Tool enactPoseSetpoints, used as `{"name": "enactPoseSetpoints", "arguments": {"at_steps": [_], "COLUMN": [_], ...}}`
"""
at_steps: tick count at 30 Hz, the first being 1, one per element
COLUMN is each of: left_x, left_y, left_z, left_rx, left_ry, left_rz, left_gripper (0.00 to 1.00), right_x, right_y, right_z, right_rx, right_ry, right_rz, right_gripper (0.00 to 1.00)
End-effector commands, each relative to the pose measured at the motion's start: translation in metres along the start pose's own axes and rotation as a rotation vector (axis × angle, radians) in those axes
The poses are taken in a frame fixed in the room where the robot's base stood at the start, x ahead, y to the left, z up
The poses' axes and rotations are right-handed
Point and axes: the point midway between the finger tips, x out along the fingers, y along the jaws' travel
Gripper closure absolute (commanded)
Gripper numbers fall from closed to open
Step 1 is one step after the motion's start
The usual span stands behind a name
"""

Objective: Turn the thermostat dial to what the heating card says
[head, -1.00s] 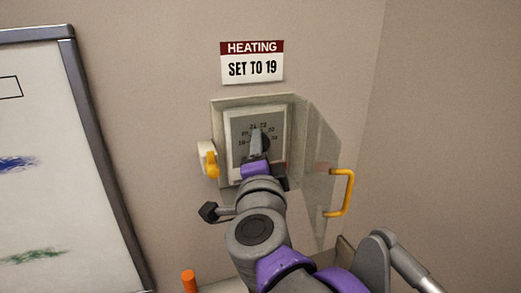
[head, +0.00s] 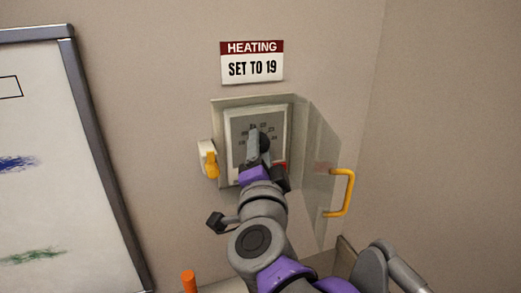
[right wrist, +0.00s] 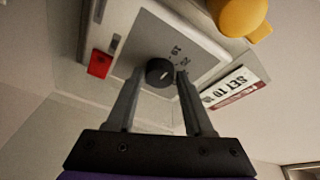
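The heating card (head: 252,63) on the wall reads "SET TO 19". Below it the thermostat (head: 235,125) sits in a recessed box, and its dark dial (head: 264,141) is partly hidden by my right gripper (head: 257,152). In the right wrist view the dial (right wrist: 160,72) lies between the two fingertips of my right gripper (right wrist: 161,80), with a thin gap seeming to show beside it. My left gripper is not in view.
A clear cover (head: 316,165) with a yellow handle (head: 343,193) stands open to the right. A yellow latch (head: 211,164) is at the box's left. A whiteboard (head: 60,140) hangs left, and an orange object (head: 189,281) is below.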

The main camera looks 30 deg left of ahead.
Motion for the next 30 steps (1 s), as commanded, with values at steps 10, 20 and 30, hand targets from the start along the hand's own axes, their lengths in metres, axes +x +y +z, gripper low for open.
{"name": "enactPoseSetpoints", "arguments": {"at_steps": [10, 20, 30], "left_x": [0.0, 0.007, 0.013], "left_y": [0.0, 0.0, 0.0], "left_z": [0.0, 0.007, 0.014], "left_rx": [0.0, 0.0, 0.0], "left_ry": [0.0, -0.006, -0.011], "left_rz": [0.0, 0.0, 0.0], "left_gripper": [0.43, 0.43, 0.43], "right_x": [0.0, -0.037, -0.097], "right_y": [0.0, 0.001, 0.0], "right_z": [0.0, 0.002, 0.001], "right_rx": [0.002, 0.003, 0.003], "right_ry": [0.0, -0.003, -0.002], "right_rz": [0.0, -0.001, -0.001], "right_gripper": [0.25, 0.25, 0.25]}}
